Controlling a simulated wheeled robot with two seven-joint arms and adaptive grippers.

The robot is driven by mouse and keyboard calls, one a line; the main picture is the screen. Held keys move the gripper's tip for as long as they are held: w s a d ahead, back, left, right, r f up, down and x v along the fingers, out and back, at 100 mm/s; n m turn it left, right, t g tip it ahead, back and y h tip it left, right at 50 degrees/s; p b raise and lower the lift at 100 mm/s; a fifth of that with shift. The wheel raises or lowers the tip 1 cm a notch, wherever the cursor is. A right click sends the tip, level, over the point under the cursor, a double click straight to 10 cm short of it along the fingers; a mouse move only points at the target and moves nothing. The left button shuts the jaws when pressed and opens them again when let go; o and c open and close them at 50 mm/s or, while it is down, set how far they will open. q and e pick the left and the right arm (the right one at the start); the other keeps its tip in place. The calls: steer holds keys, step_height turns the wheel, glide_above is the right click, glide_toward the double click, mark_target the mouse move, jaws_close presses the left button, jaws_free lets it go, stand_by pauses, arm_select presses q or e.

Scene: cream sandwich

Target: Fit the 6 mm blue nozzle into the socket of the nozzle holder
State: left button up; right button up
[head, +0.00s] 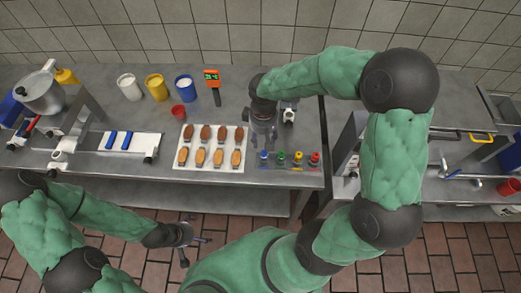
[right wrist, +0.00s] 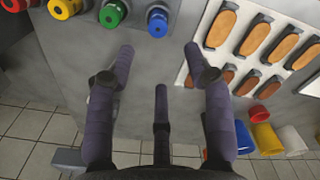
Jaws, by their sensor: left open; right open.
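The blue nozzle (head: 263,157) stands at the left end of a row of coloured nozzles near the table's front edge. In the right wrist view the blue nozzle (right wrist: 158,20) is at the top centre, beyond the fingertips and apart from them. My right gripper (head: 263,134) is open and empty above the table, just behind the blue nozzle; its spread fingers (right wrist: 161,58) show in the wrist view. A small pale metal fitting (head: 289,115), perhaps the nozzle holder, stands right of this gripper; its socket cannot be made out. My left gripper (head: 186,240) is open and empty in front of the table.
Green (head: 281,157), yellow (head: 298,158) and red (head: 314,158) nozzles stand right of the blue one. A white tray (head: 210,167) of brown biscuits lies to the left. Several tubs and an orange-headed thermometer (head: 212,79) stand behind. A gap separates this table from the right counter.

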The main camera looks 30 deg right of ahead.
mark_target(264, 153)
steer(key=f, duration=0.2)
steer(key=shift+s+f, duration=0.3)
steer(key=shift+f, duration=0.05)
steer(key=shift+w+f+b, duration=0.1)
steer(key=shift+f+b, duration=0.25)
steer(key=shift+f, duration=0.35)
steer(key=f, duration=0.2)
steer(key=f+b, duration=0.1)
steer(key=f, duration=0.1)
steer(key=shift+s, duration=0.3)
steer(key=shift+f, duration=0.5)
steer(key=shift+c, duration=0.3)
jaws_close()
